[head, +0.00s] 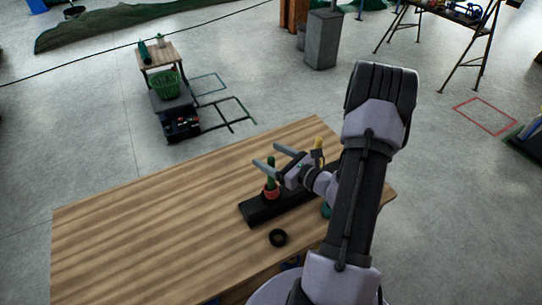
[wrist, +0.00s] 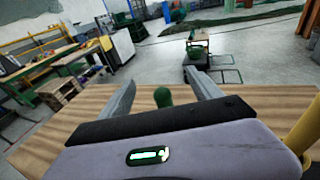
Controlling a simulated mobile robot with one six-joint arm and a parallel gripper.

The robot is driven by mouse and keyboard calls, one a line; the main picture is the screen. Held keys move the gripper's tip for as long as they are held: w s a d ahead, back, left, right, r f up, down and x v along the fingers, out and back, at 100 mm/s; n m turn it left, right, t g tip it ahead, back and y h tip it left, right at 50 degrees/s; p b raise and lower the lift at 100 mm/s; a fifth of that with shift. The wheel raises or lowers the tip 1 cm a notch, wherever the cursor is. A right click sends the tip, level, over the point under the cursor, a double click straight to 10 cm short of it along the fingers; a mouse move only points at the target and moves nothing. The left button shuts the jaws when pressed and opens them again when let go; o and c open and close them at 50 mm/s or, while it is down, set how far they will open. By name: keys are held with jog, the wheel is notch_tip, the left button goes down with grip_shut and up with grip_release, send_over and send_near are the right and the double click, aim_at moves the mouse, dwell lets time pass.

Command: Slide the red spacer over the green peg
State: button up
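The green peg (head: 270,168) stands upright on a long black base (head: 262,209) on the wooden table. The red spacer (head: 271,193) sits low around the green peg, at or close to the base; exact contact is unclear. My gripper (head: 265,154) is open and empty, its two fingers apart near the upper part of the green peg. In the wrist view the rounded top of the green peg (wrist: 162,97) shows between the open fingers (wrist: 166,84). The red spacer is hidden in the wrist view.
A yellow peg (head: 319,146) stands behind my gripper, and a yellow part (wrist: 304,125) shows at the wrist view's right edge. A teal object (head: 326,211) is partly hidden by my arm. A black ring (head: 278,238) lies in front of the base. The table's left side (head: 130,225) is clear.

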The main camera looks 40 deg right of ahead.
jog(key=s+d+r, duration=0.1)
jog(key=s, duration=0.7)
jog(key=s+d+r+p, duration=0.1)
jog(key=s, duration=0.8)
jog(key=shift+r, duration=0.25)
